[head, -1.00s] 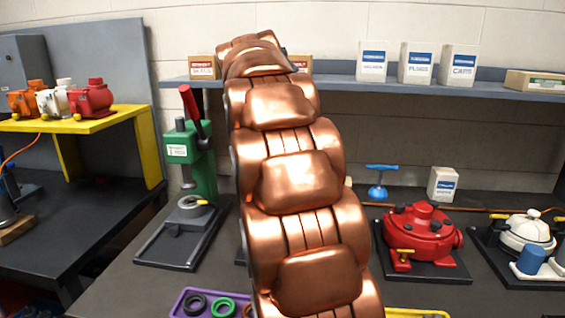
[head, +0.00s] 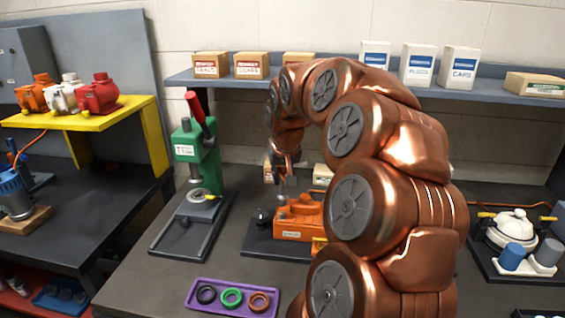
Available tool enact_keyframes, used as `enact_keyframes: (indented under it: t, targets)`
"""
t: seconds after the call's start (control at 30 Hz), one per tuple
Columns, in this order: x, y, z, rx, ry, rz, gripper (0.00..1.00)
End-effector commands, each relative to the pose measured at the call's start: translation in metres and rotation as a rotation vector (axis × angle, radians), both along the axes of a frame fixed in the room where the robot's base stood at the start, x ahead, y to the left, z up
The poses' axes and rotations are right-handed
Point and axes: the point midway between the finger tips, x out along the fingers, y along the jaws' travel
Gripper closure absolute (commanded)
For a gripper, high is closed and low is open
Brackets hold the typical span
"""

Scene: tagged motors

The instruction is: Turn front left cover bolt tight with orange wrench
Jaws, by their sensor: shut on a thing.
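My gripper (head: 282,165) points down above the orange motor (head: 292,236) on the bench. It is shut on the wrench (head: 283,187), whose grey shaft reaches down toward the left part of the motor's top. The wrench's handle is mostly hidden in the fingers, so its orange colour is not clear. I cannot tell whether its tip touches a bolt. The front left cover bolt is too small to make out. My arm hides the motor's right side.
A green press (head: 195,160) stands left of the motor. A purple tray (head: 232,309) with several rings lies in front. A white motor (head: 515,228) is at the right. A shelf (head: 230,81) with boxes runs behind. Bare bench lies between press and tray.

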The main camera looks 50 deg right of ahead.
Motion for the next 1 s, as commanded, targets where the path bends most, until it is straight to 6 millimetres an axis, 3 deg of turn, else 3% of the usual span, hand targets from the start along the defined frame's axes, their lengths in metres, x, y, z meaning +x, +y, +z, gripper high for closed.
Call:
enact_keyframes:
  t: [0.17, 1.0]
  targets:
    - [0.002, 0.001, 0.006, 0.002, -0.004, 0.135, 1.0]
    - [0.003, 0.007, -0.008, -0.001, -0.005, 0.905, 1.0]
